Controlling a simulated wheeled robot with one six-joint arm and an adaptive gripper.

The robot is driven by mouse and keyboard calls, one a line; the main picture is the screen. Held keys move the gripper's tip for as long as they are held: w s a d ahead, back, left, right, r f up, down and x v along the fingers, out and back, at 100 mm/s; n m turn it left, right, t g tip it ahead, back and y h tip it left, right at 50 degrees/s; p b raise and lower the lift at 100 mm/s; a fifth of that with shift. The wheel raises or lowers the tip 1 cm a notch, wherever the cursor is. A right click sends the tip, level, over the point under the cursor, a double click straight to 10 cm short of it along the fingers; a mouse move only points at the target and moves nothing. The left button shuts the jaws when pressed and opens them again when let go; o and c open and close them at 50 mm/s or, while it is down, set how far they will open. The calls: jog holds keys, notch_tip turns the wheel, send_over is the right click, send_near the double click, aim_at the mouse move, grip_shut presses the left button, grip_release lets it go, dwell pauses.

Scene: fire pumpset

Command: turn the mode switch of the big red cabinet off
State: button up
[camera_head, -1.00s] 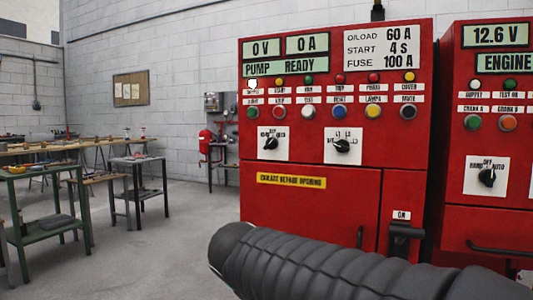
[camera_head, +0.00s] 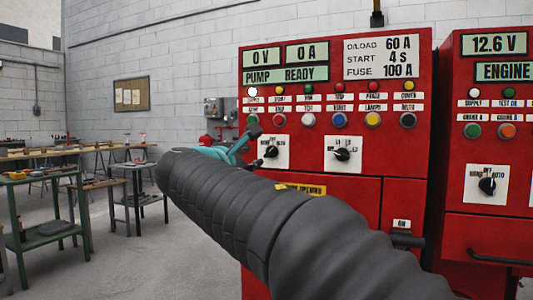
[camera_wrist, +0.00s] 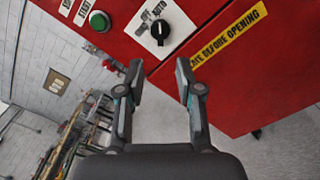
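The big red cabinet (camera_head: 340,100) fills the middle of the head view. Its mode switch (camera_head: 271,152) is a black knob on a white plate marked HAND, OFF and AUTO, at the left of the panel. The knob's pointer seems turned toward AUTO. My gripper (camera_head: 259,146) is beside this switch, partly hidden behind my arm. In the wrist view the switch (camera_wrist: 160,31) lies just beyond the fingertips, between them in the picture. My gripper (camera_wrist: 159,76) is open and empty there, with no visible contact with the knob.
A second black selector (camera_head: 342,154) sits to the right. A green button (camera_wrist: 99,21) is close to the switch, and a yellow warning label (camera_wrist: 228,36) is below it. A smaller red cabinet (camera_head: 488,130) stands at the right. Workbenches (camera_head: 42,178) stand at the left.

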aim_at(268, 152)
jog(key=p+x, duration=0.1)
jog(key=x, duration=0.9)
jog(key=shift+w, duration=0.3)
grip_shut()
